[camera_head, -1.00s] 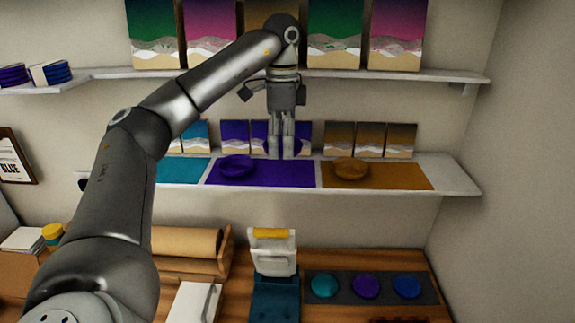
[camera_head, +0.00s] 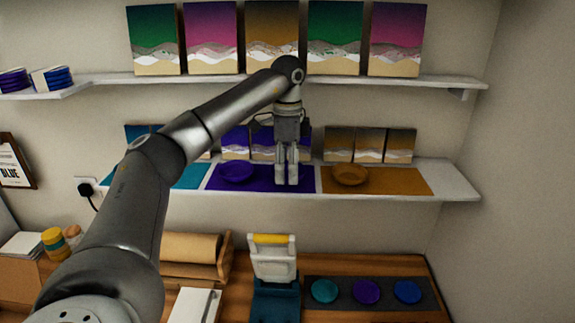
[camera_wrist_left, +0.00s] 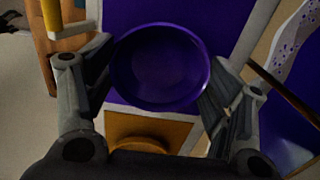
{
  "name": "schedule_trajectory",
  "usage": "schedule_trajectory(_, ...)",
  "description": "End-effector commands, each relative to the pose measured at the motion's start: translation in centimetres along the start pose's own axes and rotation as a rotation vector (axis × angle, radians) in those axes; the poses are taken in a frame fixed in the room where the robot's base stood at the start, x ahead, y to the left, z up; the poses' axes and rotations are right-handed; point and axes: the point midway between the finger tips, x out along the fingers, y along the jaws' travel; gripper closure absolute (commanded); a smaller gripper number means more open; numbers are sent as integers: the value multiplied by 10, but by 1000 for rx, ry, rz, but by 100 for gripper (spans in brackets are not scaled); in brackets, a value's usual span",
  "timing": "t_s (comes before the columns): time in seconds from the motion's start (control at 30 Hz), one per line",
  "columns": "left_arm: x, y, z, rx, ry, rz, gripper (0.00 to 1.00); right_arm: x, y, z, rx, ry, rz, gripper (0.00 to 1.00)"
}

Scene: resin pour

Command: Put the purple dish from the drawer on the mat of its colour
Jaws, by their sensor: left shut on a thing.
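A purple dish (camera_wrist_left: 162,66) lies between the fingers of my left gripper (camera_wrist_left: 165,72) in the left wrist view, its open side facing the camera. The left gripper (camera_head: 287,182) is shut on it and points down over the right part of the purple mat (camera_head: 260,180). In the head view the fingers and the mat's same colour mostly hide the held dish; I cannot tell whether it touches the mat. Another purple dish (camera_head: 237,171) sits on the left part of that mat. My right gripper is not in view.
An orange mat (camera_head: 400,182) with an orange dish (camera_head: 350,175) lies to the right, a teal mat (camera_head: 188,178) to the left. Small pictures (camera_head: 370,145) stand behind the mats. An upper shelf (camera_head: 400,80) is above. Round coloured dishes (camera_head: 366,291) sit on the workbench below.

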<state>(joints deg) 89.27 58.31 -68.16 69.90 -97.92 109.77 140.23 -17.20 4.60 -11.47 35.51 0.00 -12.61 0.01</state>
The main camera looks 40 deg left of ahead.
Motion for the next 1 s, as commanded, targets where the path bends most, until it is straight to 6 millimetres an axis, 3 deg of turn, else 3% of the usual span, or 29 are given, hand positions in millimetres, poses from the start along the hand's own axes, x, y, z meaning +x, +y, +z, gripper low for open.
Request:
schedule_trajectory(0.07,3,0,0,0,0,0,50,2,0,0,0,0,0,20)
schedule_trajectory(0.1,3,0,0,0,0,0,21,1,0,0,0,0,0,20)
schedule_trajectory(0.23,2,0,0,0,0,0,4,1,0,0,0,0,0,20)
schedule_trajectory(0.7,-5,0,0,0,1,-1,3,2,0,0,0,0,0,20)
schedule_trajectory(0.83,-24,0,-1,0,4,-4,3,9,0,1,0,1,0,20)
schedule_trajectory(1.0,-54,0,0,-2,2,-3,3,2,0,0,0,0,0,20)
